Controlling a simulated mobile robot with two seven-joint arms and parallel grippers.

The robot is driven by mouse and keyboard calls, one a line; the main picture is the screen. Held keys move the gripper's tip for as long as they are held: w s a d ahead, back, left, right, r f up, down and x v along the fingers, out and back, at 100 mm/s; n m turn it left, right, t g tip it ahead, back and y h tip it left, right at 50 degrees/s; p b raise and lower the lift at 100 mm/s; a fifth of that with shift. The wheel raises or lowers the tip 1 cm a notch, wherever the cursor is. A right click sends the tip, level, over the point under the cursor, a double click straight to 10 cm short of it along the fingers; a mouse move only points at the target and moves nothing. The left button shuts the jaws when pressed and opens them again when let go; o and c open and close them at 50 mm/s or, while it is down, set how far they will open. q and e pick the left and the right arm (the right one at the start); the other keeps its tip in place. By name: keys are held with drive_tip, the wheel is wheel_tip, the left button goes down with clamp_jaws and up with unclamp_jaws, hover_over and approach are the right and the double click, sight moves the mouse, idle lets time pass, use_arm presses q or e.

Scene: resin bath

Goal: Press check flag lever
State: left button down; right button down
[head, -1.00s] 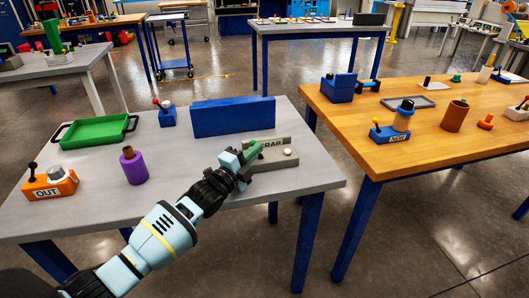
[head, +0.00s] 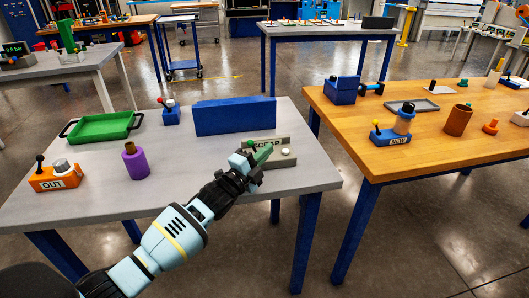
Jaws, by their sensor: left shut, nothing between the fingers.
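My left gripper (head: 264,153) is shut and empty, its green fingers together over the left part of a grey block (head: 284,162) marked SCRAP. The block has a white round button (head: 287,151) to the right of the fingertips. A small green knob (head: 250,143) shows just behind the fingers. The fingers cover part of the label, and I cannot tell whether they touch the block or the knob. No lever in view has a readable check flag label. My right gripper is not in view.
A blue upright panel (head: 235,117) stands behind the block. A purple cylinder (head: 135,163), green tray (head: 101,128), orange OUT block (head: 54,178) and small blue lever box (head: 170,115) are to the left. The grey tabletop (head: 190,155) between is clear. A wooden table (head: 400,160) stands right.

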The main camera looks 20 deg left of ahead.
use_arm(q)
drive_tip(key=v, duration=1)
drive_tip(key=shift+a+r, duration=0.25)
drive_tip(key=shift+r, duration=0.1)
